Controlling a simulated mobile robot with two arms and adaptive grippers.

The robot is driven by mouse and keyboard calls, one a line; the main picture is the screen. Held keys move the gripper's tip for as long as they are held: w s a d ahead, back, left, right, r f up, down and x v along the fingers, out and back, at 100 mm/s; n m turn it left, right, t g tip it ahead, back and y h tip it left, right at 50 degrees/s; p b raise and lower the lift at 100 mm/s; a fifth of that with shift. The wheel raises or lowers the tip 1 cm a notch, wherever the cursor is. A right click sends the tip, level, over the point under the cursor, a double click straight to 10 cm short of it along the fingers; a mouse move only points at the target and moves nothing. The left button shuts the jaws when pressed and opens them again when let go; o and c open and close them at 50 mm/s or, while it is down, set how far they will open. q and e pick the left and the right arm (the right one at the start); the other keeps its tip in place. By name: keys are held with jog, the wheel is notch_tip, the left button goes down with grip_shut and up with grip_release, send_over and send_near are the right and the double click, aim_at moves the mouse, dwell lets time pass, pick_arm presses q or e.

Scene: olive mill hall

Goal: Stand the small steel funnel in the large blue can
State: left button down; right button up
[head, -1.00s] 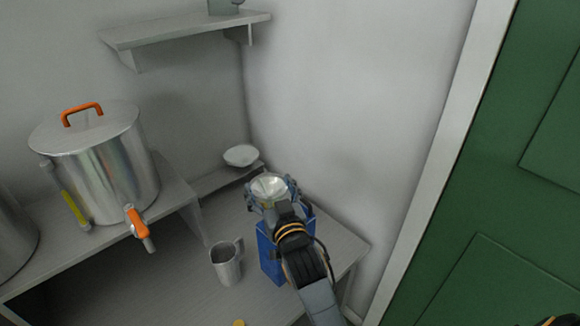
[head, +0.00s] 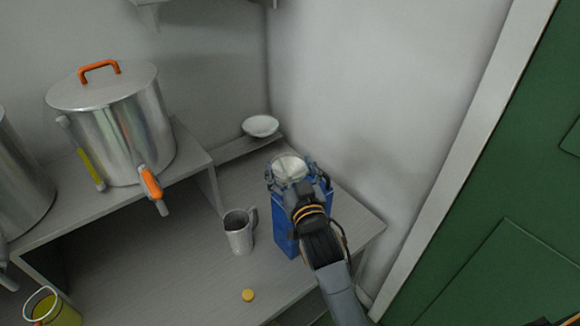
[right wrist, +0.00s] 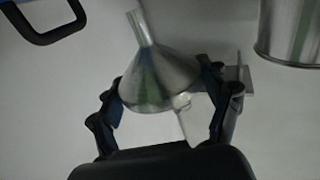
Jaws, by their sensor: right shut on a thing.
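My right gripper (head: 291,178) is shut on the small steel funnel (head: 290,167), whose wide mouth faces up in the head view. In the right wrist view the funnel (right wrist: 160,78) sits between the two fingers, with its narrow spout pointing toward the top of the picture. The large blue can (head: 286,224) stands on the bench, partly hidden behind my right gripper and arm. The funnel appears over the can's top in the head view. The can's opening is hidden, so I cannot tell whether the spout is inside it. My left gripper is out of view.
A steel mug (head: 239,232) stands left of the can, with a yellow cap (head: 248,295) in front. A white bowl (head: 261,126) is behind. A steel vat (head: 118,125) with an orange tap stands on the raised shelf at left. A wall is close on the right.

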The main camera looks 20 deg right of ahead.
dwell(0.3)
jog(key=shift+f+b, duration=0.3)
jog(key=shift+f, duration=0.2)
jog(key=shift+f, duration=0.2)
dwell(0.5)
jog(key=shift+f, duration=0.1)
dwell(0.4)
jog(key=shift+f+b, duration=0.7)
jog(key=shift+f, duration=0.7)
dwell(0.5)
jog(key=o, duration=1)
jog(key=shift+o, duration=0.2)
